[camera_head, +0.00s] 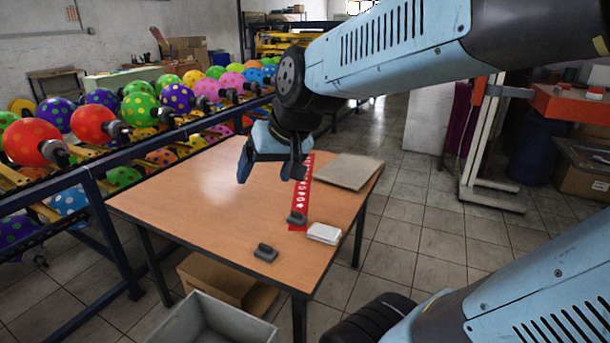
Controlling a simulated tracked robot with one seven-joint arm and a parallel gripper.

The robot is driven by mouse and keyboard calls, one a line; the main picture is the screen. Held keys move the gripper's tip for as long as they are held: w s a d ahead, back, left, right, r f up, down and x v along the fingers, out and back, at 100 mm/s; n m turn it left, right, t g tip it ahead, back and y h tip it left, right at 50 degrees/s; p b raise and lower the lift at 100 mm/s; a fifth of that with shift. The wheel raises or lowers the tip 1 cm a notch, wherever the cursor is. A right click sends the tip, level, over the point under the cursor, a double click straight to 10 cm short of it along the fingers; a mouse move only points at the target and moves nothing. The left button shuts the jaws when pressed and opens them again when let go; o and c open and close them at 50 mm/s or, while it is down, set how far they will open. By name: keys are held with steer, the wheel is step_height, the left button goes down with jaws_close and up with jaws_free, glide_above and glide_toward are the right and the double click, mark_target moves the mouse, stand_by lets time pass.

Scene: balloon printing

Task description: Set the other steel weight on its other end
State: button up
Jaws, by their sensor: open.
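Two small dark grey steel weights are on the wooden table (190,200). One weight (297,219) rests on the near end of a red strip with white marks (301,190). The other weight (265,253) stands apart on bare wood near the table's front edge. They are too small to tell which end of each is up. My gripper (270,172) is open, pointing down over the middle of the table, beyond both weights. Nothing shows between its fingers. The arm and gripper hide part of the table's far side.
A stack of white cards (324,233) lies right of the strip's near end. A flat grey-beige board (346,171) lies at the back right. The table's left half is clear. A rack of colourful balloons (178,97) runs along the left. An open grey bin (215,322) stands below the front edge.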

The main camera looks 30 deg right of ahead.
steer(key=s+d+r+h, duration=0.1)
steer(key=s+d+h, duration=0.1)
steer(key=s, duration=0.4)
steer(key=shift+s+d+r+n, duration=0.15)
steer(key=shift+s+d+n, duration=0.2)
steer(key=shift+d, duration=0.55)
steer(key=shift+s+d, duration=0.15)
steer(key=shift+s, duration=0.15)
steer(key=shift+c, duration=0.5)
steer(key=m+g, duration=0.6)
steer(key=m, duration=2.4)
glide_above(265, 246)
step_height(265, 246, down, 26)
step_height(265, 246, down, 8)
steer(key=shift+w+d+f, duration=0.1)
steer(key=shift+w, duration=0.05)
steer(key=shift+f, duration=3)
